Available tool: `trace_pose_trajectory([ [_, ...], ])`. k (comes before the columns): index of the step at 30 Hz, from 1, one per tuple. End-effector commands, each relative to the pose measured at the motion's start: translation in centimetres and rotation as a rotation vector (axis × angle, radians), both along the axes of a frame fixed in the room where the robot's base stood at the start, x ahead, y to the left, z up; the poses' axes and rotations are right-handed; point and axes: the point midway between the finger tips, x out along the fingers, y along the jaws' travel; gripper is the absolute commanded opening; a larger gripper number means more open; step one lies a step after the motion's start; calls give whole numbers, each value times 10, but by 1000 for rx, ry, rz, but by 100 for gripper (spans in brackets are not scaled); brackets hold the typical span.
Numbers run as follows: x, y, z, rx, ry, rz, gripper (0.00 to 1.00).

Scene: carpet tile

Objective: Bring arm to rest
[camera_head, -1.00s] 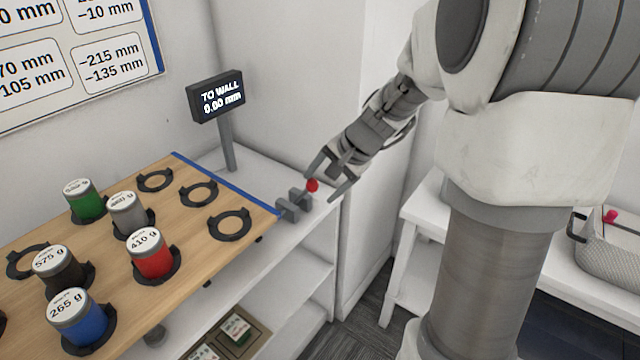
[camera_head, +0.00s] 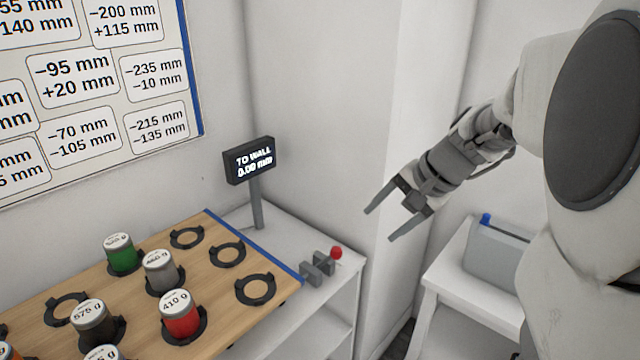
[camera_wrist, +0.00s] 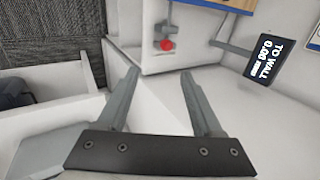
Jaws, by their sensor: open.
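My gripper (camera_head: 379,224) is open and empty, held in the air to the right of the shelf unit's corner. In the wrist view its two fingers (camera_wrist: 158,75) stand apart with nothing between them. A small lever with a red knob (camera_head: 336,253) sits on a grey bracket (camera_head: 317,267) at the shelf's right end. The red knob also shows in the wrist view (camera_wrist: 167,45), beyond the fingertips and apart from them. My arm reaches in from the right of the head view.
A wooden board (camera_head: 222,290) carries labelled weights, such as the red one (camera_head: 180,315), and empty black rings (camera_head: 256,289). A display (camera_head: 250,160) reads "TO WALL 0.00 mm". A white wall lies behind my gripper. A white stand (camera_head: 440,275) with a grey bin (camera_head: 497,258) is at right.

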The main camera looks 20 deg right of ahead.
Motion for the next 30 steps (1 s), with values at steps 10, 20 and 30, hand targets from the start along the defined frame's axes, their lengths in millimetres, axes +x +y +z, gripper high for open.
trace_pose_trajectory([
  [10,-3,25,8,-148,-27,175,68],
  [20,-43,95,51,-685,-194,767,68],
  [30,-143,113,30,-722,-186,808,68],
])
